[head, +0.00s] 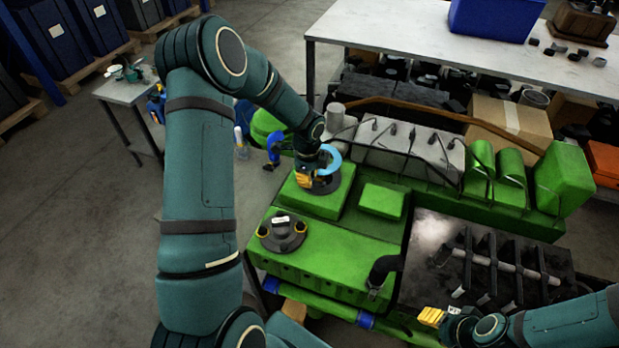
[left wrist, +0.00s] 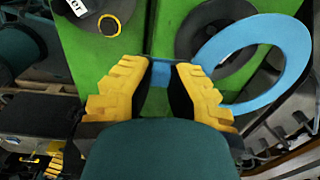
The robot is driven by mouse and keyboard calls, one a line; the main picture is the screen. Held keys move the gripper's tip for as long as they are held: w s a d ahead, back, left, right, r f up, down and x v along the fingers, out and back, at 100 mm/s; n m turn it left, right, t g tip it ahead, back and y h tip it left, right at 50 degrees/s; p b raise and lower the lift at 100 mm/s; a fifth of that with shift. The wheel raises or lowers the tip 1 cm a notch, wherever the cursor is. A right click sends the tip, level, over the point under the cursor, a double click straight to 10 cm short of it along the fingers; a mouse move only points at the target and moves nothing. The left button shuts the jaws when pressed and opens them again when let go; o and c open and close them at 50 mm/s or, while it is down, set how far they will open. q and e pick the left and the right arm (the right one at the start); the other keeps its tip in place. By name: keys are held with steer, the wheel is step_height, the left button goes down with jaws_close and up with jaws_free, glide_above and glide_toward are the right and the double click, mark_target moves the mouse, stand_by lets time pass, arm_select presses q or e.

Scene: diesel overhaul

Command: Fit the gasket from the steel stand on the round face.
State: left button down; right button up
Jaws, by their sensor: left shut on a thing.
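The gasket is a light blue flat ring (head: 334,154). My left gripper (head: 305,176) is shut on it at its edge. In the left wrist view the ring (left wrist: 204,52) stands out to the right of the yellow fingers (left wrist: 160,78), with a bit of blue between the fingertips. A dark grey round face (head: 325,188) lies on the green block just below the gripper; it shows partly behind the ring in the left wrist view (left wrist: 183,42). I cannot tell whether ring and face touch. My right gripper (head: 432,316) is at the lower right, its opening unclear.
A dark round cover with yellow knobs (head: 283,234) sits on the green engine (head: 340,262) nearer me. A black hose elbow (head: 384,268) stands to its right. A small steel stand (head: 128,92) is at the far left. A workbench (head: 400,32) runs behind.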

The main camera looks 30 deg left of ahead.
arm_select(q)
steer(key=shift+w+d, duration=0.1)
steer(key=shift+f+b, duration=0.7)
steer(key=shift+f, duration=0.2)
steer(key=b, duration=0.3)
glide_above(309, 201)
step_height(309, 201, down, 4)
steer(key=shift+f, duration=0.5)
steer(key=shift+f+b, duration=0.95)
steer(key=shift+f, duration=0.05)
stand_by(0.6)
steer(key=c, duration=1)
jaws_free()
steer(key=shift+r, duration=0.1)
